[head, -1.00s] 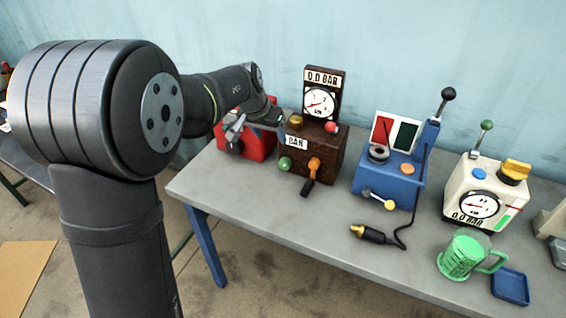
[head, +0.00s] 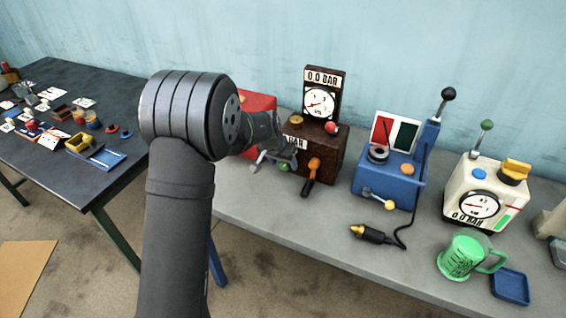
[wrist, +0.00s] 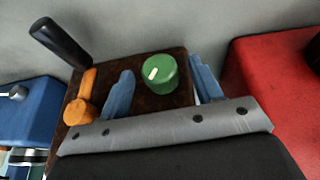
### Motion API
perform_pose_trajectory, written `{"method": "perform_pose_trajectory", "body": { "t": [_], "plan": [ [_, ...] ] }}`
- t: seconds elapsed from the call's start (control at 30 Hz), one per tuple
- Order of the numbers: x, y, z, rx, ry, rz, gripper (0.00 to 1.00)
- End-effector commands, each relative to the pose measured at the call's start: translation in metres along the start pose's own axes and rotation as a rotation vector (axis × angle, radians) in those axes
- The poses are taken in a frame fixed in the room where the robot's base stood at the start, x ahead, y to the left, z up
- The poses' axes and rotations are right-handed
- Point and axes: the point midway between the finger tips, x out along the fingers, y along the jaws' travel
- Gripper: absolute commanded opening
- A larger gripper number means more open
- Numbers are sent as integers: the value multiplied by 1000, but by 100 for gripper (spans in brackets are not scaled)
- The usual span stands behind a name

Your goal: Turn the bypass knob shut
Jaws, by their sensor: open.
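The brown machine (head: 326,160) stands on the grey table with a gauge reading 0.0 BAR on top. A round green knob (wrist: 160,72) with a white mark is on its front; I can read no bypass label. In the wrist view the knob sits between the two blue fingers of my gripper (wrist: 162,86), with gaps on both sides. My gripper is open and empty. In the head view my gripper (head: 275,160) is in front of the machine's left side and hides most of the knob.
An orange lever (head: 313,168) with a black handle juts out right of the green knob. A red box (head: 260,101) stands close on the left. A blue machine (head: 390,180) stands to the right, with a black cable plug (head: 374,236) before it.

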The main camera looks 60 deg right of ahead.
Motion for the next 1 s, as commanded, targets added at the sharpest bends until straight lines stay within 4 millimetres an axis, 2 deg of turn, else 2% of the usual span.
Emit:
{"method": "perform_pose_trajectory", "body": {
  "t": [0.3,0.37,0.53,0.57,0.77,1.0],
  "plan": [
    [3,0,0,0,0,0,59],
    [3,0,0,0,0,0,49],
    [3,0,0,0,0,0,16],
    [3,0,0,0,0,0,15],
    [3,-1,0,-8,0,13,15],
    [3,-4,1,-48,-2,104,15]
  ]
}}
